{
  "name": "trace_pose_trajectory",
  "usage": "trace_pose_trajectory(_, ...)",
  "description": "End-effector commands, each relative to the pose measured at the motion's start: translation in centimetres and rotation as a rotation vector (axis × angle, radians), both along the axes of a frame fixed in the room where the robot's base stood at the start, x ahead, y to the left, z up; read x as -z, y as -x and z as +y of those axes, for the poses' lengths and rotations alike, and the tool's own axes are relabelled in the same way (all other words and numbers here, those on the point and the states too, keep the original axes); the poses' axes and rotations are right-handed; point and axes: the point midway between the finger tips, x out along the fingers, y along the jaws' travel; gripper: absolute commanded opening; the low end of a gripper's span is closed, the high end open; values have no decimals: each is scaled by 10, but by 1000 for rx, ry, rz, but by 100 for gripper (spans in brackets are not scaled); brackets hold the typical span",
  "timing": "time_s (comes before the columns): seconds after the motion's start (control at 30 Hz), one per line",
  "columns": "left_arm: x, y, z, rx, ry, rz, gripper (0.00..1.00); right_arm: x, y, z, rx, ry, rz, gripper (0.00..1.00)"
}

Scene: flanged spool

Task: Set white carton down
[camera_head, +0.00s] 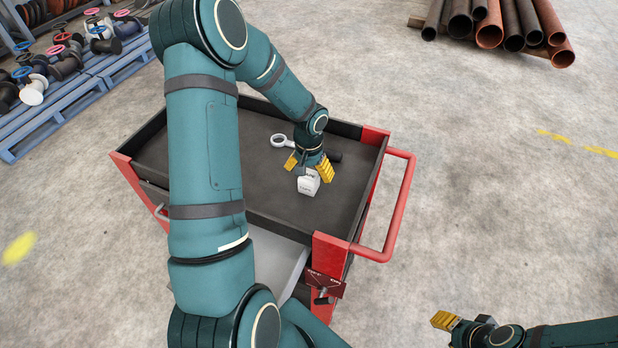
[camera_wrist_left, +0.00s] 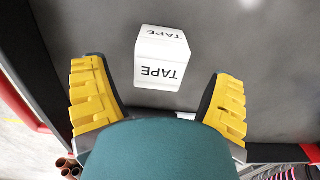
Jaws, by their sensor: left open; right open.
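The white carton (camera_head: 308,182) stands on the dark top of the red cart (camera_head: 265,205). In the left wrist view the carton (camera_wrist_left: 160,62) shows the word TAPE on two faces. My left gripper (camera_head: 310,168) is open above the cart top, its yellow fingers spread apart. In the left wrist view the carton lies ahead of and between the open fingers (camera_wrist_left: 158,100), with gaps at both sides. My right gripper (camera_head: 444,320) is at the lower right, off the cart, and is open; only part of its fingers shows.
A grey ring-ended tool (camera_head: 284,141) lies on the cart top behind the carton, partly hidden by my left gripper. The cart has a red handle (camera_head: 402,205) on its right. Pipes (camera_head: 500,22) lie at the back. A blue pallet (camera_head: 75,90) holds several valves.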

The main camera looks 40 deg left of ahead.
Motion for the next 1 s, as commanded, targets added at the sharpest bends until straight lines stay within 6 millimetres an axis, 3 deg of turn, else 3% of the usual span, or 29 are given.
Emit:
trace_pose_trajectory(0.2, -48, -1, 0, 0, -2, -5, 85, -3, 0, 0, 0, -1, 0, 46)
trace_pose_trajectory(0.4, -77, -1, 0, 0, -1, -3, 85, -4, 0, 0, 0, -1, 0, 46)
trace_pose_trajectory(0.6, -87, 0, 0, 1, 1, -1, 85, -5, 0, 0, 0, -1, 0, 46)
trace_pose_trajectory(1.0, -87, 0, 0, 1, 0, 0, 85, -5, 0, 0, 0, -1, 0, 46)
